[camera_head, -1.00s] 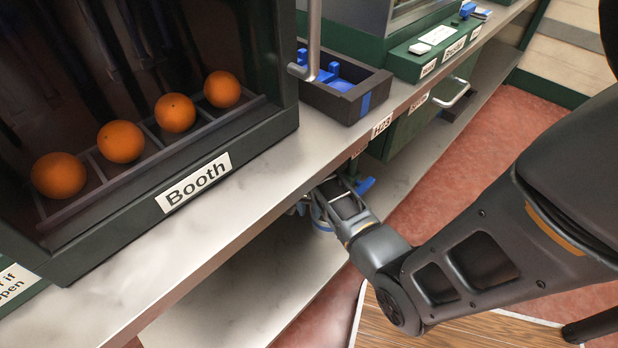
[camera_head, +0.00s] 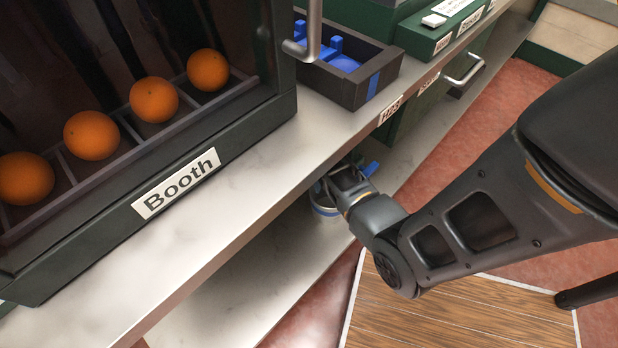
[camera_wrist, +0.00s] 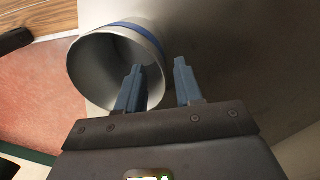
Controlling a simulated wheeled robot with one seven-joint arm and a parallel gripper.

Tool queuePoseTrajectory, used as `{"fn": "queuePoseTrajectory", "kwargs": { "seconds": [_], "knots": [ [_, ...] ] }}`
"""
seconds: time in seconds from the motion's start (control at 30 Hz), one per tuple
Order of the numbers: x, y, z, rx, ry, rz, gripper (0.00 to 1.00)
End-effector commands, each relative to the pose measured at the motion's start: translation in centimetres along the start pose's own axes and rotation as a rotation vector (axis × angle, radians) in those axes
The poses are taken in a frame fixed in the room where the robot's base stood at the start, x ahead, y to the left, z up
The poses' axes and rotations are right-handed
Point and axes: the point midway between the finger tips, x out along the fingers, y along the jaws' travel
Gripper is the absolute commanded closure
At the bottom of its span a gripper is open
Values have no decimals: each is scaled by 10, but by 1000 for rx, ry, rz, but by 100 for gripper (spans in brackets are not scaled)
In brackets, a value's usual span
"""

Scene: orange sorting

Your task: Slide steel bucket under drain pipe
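The steel bucket (camera_head: 325,208), grey with a blue band, stands on the lower shelf, partly hidden by my gripper and the upper shelf edge. In the wrist view the bucket (camera_wrist: 95,68) shows its round open mouth. My gripper (camera_wrist: 158,68) is open, its two fingers apart on either side of the bucket's rim: the left finger appears over the mouth, the right one outside the wall. Contact with the wall cannot be told. A blue lever-like piece (camera_head: 370,168) shows just beyond my gripper, under the upper shelf. I cannot make out the drain pipe clearly.
The upper shelf (camera_head: 240,185) carries the booth (camera_head: 150,235) with oranges and a dark tray (camera_head: 345,85) with blue parts. A green cabinet (camera_head: 412,118) stands below it on the right. The lower shelf (camera_head: 235,290) is bare towards the front left.

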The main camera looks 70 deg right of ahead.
Motion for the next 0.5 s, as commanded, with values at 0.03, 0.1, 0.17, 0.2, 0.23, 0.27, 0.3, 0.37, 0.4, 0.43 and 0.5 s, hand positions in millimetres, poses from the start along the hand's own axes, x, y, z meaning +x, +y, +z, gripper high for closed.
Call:
{"fn": "queuePoseTrajectory", "kwargs": {
  "seconds": [0.03, 0.1, 0.17, 0.2, 0.23, 0.27, 0.3, 0.37, 0.4, 0.43, 0.5],
  "knots": [
    [11, 0, 0, 0, -2, 2, 64],
    [21, 0, 0, 0, -1, 1, 64],
    [28, 0, 0, 0, -1, 1, 64],
    [32, 0, 0, 0, 0, 0, 64],
    [34, 0, 0, 0, 0, 0, 64],
    [37, 0, 0, 1, 0, 0, 64],
    [39, 0, 0, 1, -1, 1, 64],
    [42, 0, 0, 1, 0, 0, 64],
    [43, 0, 0, 0, 0, 0, 64],
    [43, 0, 0, 0, 1, 0, 64],
    [44, 0, 0, 0, 1, -1, 64]
  ]
}}
